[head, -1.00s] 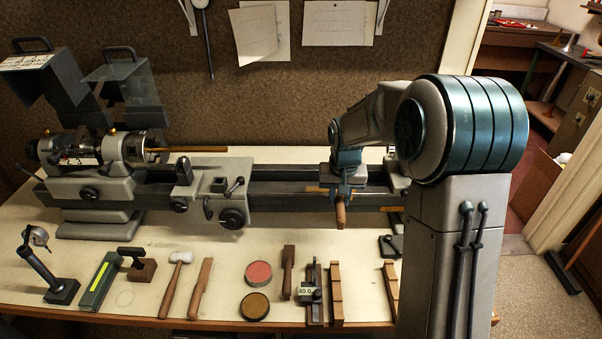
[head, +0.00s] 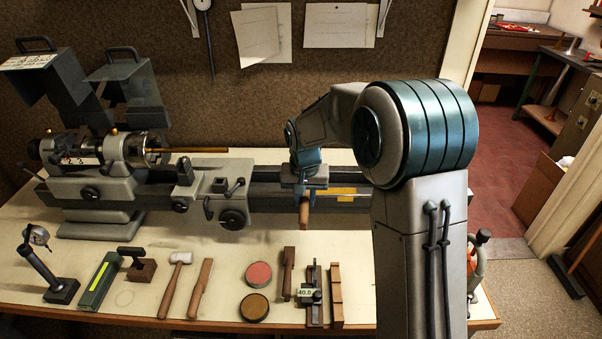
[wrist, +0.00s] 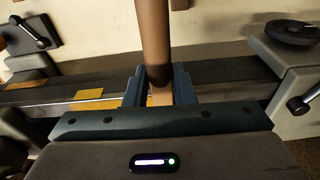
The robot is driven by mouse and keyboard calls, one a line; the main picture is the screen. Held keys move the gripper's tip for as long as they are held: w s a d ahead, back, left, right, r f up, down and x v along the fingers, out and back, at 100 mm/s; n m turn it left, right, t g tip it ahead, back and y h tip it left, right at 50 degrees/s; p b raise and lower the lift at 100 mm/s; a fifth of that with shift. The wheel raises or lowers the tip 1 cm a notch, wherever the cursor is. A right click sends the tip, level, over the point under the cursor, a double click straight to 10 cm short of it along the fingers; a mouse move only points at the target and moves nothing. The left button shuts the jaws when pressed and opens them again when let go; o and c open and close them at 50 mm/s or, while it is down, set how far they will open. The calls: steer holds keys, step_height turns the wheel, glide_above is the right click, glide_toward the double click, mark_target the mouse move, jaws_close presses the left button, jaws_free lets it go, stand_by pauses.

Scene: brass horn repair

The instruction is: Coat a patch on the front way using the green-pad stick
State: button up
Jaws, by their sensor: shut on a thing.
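My gripper (head: 305,190) is shut on a brown wooden stick (head: 304,213) over the right part of the lathe bed. In the wrist view my gripper (wrist: 160,90) grips the stick (wrist: 154,40) between its blue fingers. No green pad shows on it, so I cannot tell its pad colour. The lathe's front way (head: 268,203) is a dark rail running left to right under my gripper. A yellow patch (head: 346,194) lies on the bed right of the gripper; a yellow patch also shows in the wrist view (wrist: 88,93). Contact between stick and way cannot be told.
The carriage (head: 205,180) stands left of my gripper on the bed. A red-topped tin (head: 258,273), a brown-topped tin (head: 255,307), a mallet (head: 178,277) and several wooden tools lie along the bench front (head: 130,310). The headstock (head: 95,190) is at the left.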

steer(key=shift+r+p, duration=2.45)
steer(key=shift+r, duration=1.65)
steer(key=shift+f, duration=0.1)
